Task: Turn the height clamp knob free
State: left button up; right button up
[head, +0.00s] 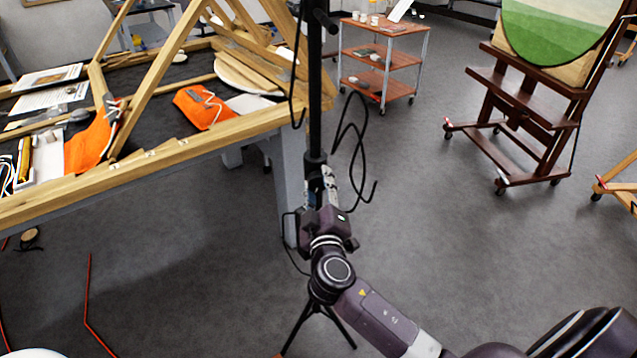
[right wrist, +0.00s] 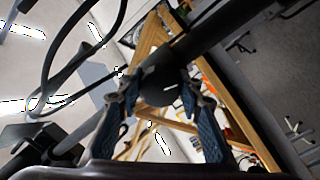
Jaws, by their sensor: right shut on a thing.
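A black stand (head: 315,95) rises upright beside the table corner, with tripod legs at the floor. A dark clamp collar (head: 315,160) sits around its pole. My right gripper (head: 321,186) reaches up to the stand just below this collar. In the right wrist view the dark round height clamp knob (right wrist: 164,84) sits between the two blue-padded fingers, which are shut on it. In the head view the knob is mostly hidden by the gripper. My left gripper is not in view.
Black cable loops (head: 352,150) hang right of the pole, close to the gripper. A wooden-edged table (head: 190,150) with timber frames and orange bags stands at left. A red-shelved cart (head: 383,58) and a dark easel (head: 530,115) stand behind.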

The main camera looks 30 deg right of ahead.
jog(key=n+p, duration=0.1)
jog(key=n, duration=0.5)
jog(key=shift+r+n+p, duration=0.15)
jog(key=shift+n+p, duration=0.15)
dwell(0.4)
jog(key=o, duration=1.2)
jog(key=shift+s+a, duration=0.1)
jog(key=shift+s, duration=0.1)
jog(key=v, duration=1.1)
jog(key=shift+s, duration=0.35)
